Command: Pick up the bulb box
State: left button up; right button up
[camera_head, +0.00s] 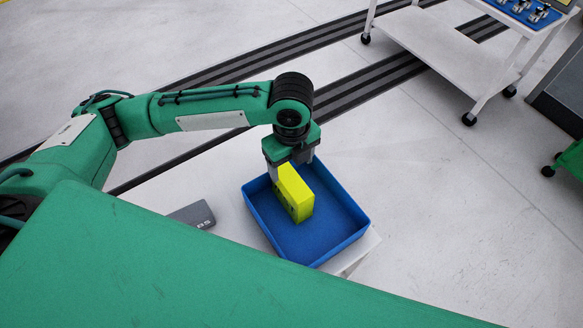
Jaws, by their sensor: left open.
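A yellow box (298,192), which I take to be the bulb box, stands upright in a blue tray (256,222), toward the tray's left side. My left gripper (290,160) points down at the far end of the box, at its upper edge. Its jaws are open; a grey finger shows at the left of the box. The box hides part of the fingers, so I cannot tell whether they touch it. My right gripper is out of view.
The tray rests on a white surface (366,243). A dark grey flat box (193,215) lies left of the tray. A white wheeled cart (450,50) stands at the upper right, with dark equipment (562,92) at the right edge. The floor right of the tray is clear.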

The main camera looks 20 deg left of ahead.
aim_at(198, 214)
jog(key=k+l, duration=0.2)
jog(key=k, duration=0.3)
jog(key=k+l, duration=0.25)
jog(key=k, duration=0.2)
jog(key=k+l, duration=0.2)
jog(key=k, duration=0.3)
jog(key=k+l, duration=0.2)
jog(key=k, duration=0.25)
